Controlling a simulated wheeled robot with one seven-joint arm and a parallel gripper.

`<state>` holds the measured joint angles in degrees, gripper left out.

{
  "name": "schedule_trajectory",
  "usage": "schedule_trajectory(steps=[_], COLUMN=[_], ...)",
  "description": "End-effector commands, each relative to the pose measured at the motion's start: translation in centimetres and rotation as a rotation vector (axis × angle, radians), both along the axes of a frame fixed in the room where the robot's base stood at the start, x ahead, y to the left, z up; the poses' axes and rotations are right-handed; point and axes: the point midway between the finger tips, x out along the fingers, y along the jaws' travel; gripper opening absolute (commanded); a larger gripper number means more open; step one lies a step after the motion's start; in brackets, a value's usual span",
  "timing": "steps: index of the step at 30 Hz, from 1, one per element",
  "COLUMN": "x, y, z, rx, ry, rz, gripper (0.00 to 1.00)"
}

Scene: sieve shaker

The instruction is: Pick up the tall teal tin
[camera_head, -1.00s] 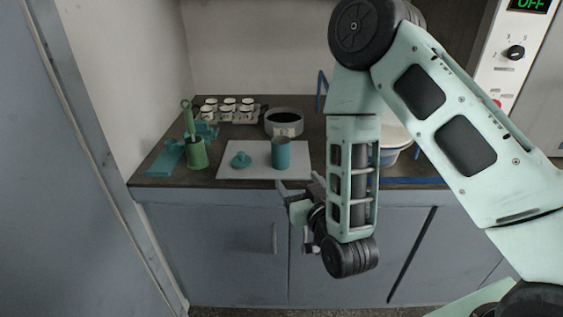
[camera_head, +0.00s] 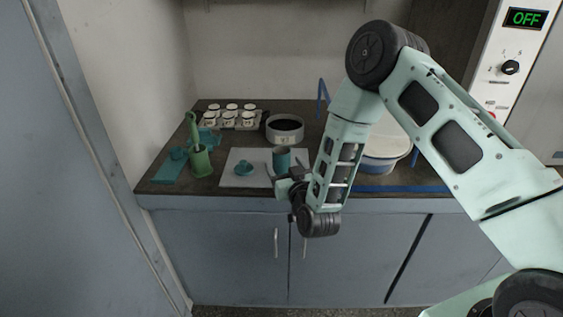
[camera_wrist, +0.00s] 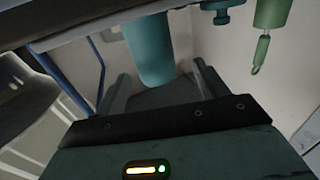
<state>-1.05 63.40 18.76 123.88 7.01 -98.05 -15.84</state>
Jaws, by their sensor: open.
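The tall teal tin (camera_head: 282,156) stands upright on the pale mat (camera_head: 234,180) near the counter's front edge. In the wrist view the tin (camera_wrist: 150,48) shows as a teal cylinder ahead of my gripper, lying between the lines of the two fingers. My gripper (camera_wrist: 160,82) is open, with one finger on each side and nothing held. In the head view my gripper (camera_head: 283,171) is at the near side of the tin and hides its lower part. I cannot tell whether the fingertips reach around it.
A teal lid (camera_head: 243,169) lies left of the tin. A green holder (camera_head: 201,160) stands further left. A grey sieve pan (camera_head: 285,129) is behind, beside a rack of small white cups (camera_head: 229,118). A white basin with a blue band (camera_head: 383,164) is to the right.

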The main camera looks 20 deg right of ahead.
Motion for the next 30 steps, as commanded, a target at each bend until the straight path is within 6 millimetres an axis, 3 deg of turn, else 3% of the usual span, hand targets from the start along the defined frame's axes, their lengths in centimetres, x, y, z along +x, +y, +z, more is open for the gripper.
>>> schedule_trajectory(steps=[12, 21, 27, 30], x=[4.8, 5.3, 5.3, 5.3], y=[-0.5, -0.4, -0.4, -0.4], z=[0.0, -0.1, -0.1, -0.1], rx=[0.001, 0.001, 0.0, 0.0], ry=[-0.001, -0.001, -0.001, -0.001], rz=[-0.002, -0.001, -0.001, -0.001], gripper=[0.73, 0.73, 0.23, 0.23])
